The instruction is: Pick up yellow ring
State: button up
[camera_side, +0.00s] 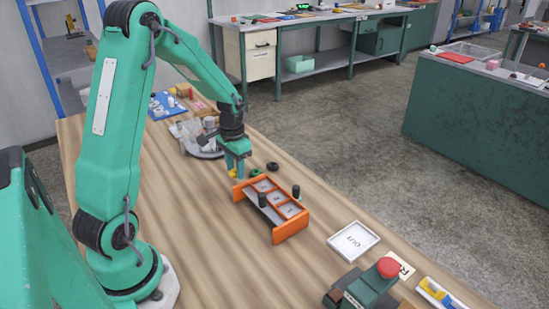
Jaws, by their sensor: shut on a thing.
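The yellow ring (233,174) is small and shows at the tips of my gripper (236,172), partly hidden by the fingers. My gripper points down and is shut on the yellow ring, just behind the back left corner of the orange rack (290,229). I cannot tell how far the ring is above the table.
A green ring (256,171) and a black ring (273,166) lie close to the right of my gripper. Dark pegs (262,199) stand at the rack. A white tray marked OUT (354,241) lies to the right. A red-buttoned device (388,267) stands in front of it.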

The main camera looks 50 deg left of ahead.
jog(key=d+r, duration=0.2)
jog(key=d, duration=0.1)
jog(key=d+r, duration=0.2)
jog(key=d, duration=0.2)
jog(key=d+r, duration=0.2)
jog(key=d, duration=0.2)
jog(key=shift+s+r, duration=0.15)
jog(key=shift+s, duration=0.1)
